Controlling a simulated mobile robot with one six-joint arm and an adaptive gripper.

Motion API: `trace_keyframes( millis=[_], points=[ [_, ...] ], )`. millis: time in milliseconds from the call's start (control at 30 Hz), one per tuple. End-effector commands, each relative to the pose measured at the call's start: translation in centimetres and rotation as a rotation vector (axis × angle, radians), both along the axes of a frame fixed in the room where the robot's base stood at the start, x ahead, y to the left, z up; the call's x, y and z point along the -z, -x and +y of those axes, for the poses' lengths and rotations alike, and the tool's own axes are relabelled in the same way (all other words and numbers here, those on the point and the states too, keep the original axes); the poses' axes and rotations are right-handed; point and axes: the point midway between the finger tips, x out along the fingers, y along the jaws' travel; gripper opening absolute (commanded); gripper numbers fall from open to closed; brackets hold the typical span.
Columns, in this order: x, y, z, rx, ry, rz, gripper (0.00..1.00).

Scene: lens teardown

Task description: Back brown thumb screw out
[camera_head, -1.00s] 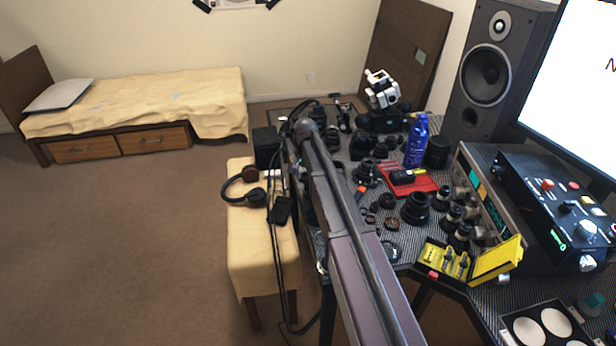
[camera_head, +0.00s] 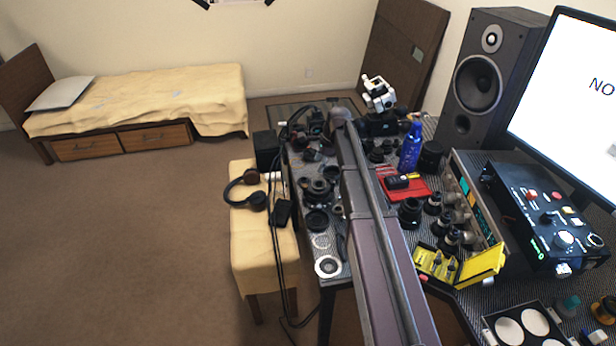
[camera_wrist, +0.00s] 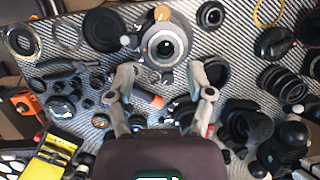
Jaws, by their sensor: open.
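In the wrist view a grey lens body with a dark glass centre (camera_wrist: 165,46) stands on the striped mat. I cannot tell which of these is the thumb screw. My gripper (camera_wrist: 163,76) has its two fingers spread apart, with nothing between the tips. The tips lie just on the near side of the lens body in the picture; their height above it is unclear. In the head view my arm hides the gripper.
Dark lenses (camera_wrist: 282,84) crowd the right, and a black ring (camera_wrist: 103,29) lies at left. A yellow case (camera_wrist: 56,150) is at lower left. In the head view a blue bottle (camera_head: 411,148), a red tray (camera_head: 421,187) and a speaker (camera_head: 482,75) stand right of my arm.

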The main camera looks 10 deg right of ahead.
Motion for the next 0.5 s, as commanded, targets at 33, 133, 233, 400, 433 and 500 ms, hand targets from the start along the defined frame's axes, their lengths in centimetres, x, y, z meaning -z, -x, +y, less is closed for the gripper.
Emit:
trace_keyframes(
  millis=[33, 133, 233, 400, 433, 500],
  points=[
    [-1.2, 0.2, -0.4, 0.061, -0.024, 0.011, 0.68],
    [-2.0, 0.3, -0.9, 0.162, -0.064, 0.031, 0.68],
    [-2.5, 0.4, -1.1, 0.225, -0.089, 0.046, 0.68],
    [-2.6, 0.4, -1.2, 0.259, -0.104, 0.055, 0.68],
    [-2.5, 0.4, -1.2, 0.26, -0.104, 0.055, 0.68],
    [-2.5, 0.4, -1.2, 0.259, -0.103, 0.055, 0.68]
  ],
)
